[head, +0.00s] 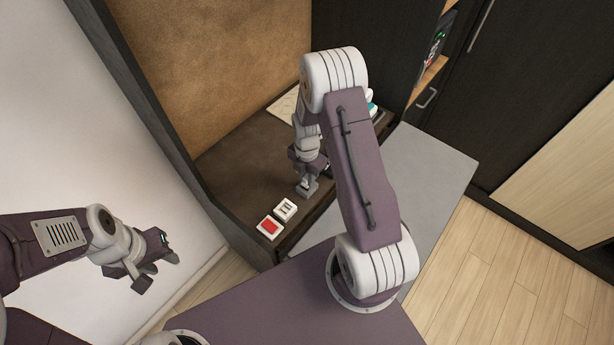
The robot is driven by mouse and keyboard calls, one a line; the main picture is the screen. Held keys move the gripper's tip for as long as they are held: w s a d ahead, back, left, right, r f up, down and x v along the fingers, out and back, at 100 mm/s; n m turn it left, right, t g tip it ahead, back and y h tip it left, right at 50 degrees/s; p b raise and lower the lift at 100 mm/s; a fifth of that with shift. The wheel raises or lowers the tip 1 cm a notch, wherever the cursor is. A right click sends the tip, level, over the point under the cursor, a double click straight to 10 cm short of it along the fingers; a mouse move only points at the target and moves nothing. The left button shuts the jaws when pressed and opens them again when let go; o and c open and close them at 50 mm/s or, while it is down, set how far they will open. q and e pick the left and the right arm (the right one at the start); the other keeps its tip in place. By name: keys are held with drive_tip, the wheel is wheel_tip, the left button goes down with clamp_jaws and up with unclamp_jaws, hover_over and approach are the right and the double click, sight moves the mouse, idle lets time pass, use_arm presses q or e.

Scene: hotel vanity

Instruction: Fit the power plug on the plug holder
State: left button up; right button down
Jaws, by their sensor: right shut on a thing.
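My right gripper (307,188) points down over the brown vanity top and is shut on a small light thing, apparently the power plug. The fingers and arm hide most of it. A white block with dark slots (285,209), which looks like the plug holder, lies just in front and to the left of this gripper, apart from it. A white block with a red top (269,228) sits beside the slotted one, nearer the front left. My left gripper (158,274) is open and empty, away from the vanity at the left.
The brown vanity top (238,160) has a dark side panel at its left and a tan back panel. A pale flat sheet (285,104) and a teal item (372,109) lie farther back, partly hidden by my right arm. A grey surface (437,160) is clear at right.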

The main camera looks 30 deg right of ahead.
drive_tip(key=shift+f+b, duration=0.75)
drive_tip(key=shift+f, duration=0.3)
drive_tip(key=c, duration=1.1)
unclamp_jaws()
drive_tip(key=shift+c, duration=0.2)
drive_tip(key=shift+r, duration=0.1)
wheel_tip(320, 180, up, 9)
drive_tip(key=shift+b, duration=0.55)
